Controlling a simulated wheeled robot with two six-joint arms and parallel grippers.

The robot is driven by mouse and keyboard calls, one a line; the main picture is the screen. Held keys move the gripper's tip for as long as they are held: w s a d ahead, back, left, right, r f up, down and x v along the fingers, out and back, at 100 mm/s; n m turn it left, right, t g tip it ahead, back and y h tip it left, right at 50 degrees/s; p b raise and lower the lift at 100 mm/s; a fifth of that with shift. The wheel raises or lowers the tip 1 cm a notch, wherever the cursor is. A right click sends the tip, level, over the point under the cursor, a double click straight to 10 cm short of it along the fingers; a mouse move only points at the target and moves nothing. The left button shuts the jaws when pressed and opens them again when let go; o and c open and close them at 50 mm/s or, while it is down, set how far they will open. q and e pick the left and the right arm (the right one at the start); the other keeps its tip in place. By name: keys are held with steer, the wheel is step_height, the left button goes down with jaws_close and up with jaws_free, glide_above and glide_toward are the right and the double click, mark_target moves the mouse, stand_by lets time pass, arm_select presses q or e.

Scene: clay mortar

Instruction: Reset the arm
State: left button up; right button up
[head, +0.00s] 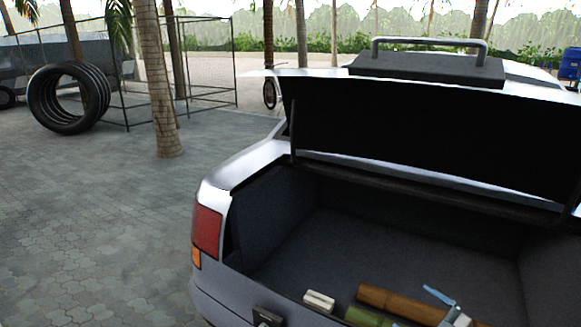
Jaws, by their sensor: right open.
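My right gripper (446,306) shows at the bottom of the head view, over the open trunk of a silver car. It appears as pale blue and grey parts, with its fingers apart. It is in front of a brown cylinder (390,299); whether it touches the cylinder cannot be told. Nothing is seen held between the fingers. The lower part of this gripper and its arm are cut off by the bottom edge. My left gripper is not in view.
The car trunk (330,240) has its lid (400,130) raised. A white box (318,301) and a green cylinder (367,317) lie near its front. A dark piece (268,316) sits at the trunk's edge.

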steer(key=s+d+f+m+h, duration=0.1)
steer(key=s+d+m+h, duration=0.4)
steer(key=s+m+h, duration=0.75)
steer(key=s+a+f+g+y, duration=0.1)
steer(key=s+a+f+g, duration=0.45)
steer(key=s, duration=0.45)
steer(key=s+a+f+g+y, duration=0.1)
steer(key=s+a+f+g, duration=0.4)
steer(key=s, duration=0.4)
steer(key=w+d+f+g+b, duration=0.1)
steer(key=d+f+g+b, duration=0.15)
steer(key=f, duration=2.45)
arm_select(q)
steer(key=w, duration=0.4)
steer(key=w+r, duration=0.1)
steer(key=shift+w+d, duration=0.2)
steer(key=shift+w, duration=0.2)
arm_select(e)
steer(key=s+d+f, duration=0.1)
steer(key=s+f, duration=0.5)
steer(key=f, duration=0.4)
steer(key=s+d+f, duration=0.1)
steer(key=s+f, duration=0.5)
steer(key=f, duration=0.3)
steer(key=shift+f+g, duration=0.3)
steer(key=shift+f, duration=0.05)
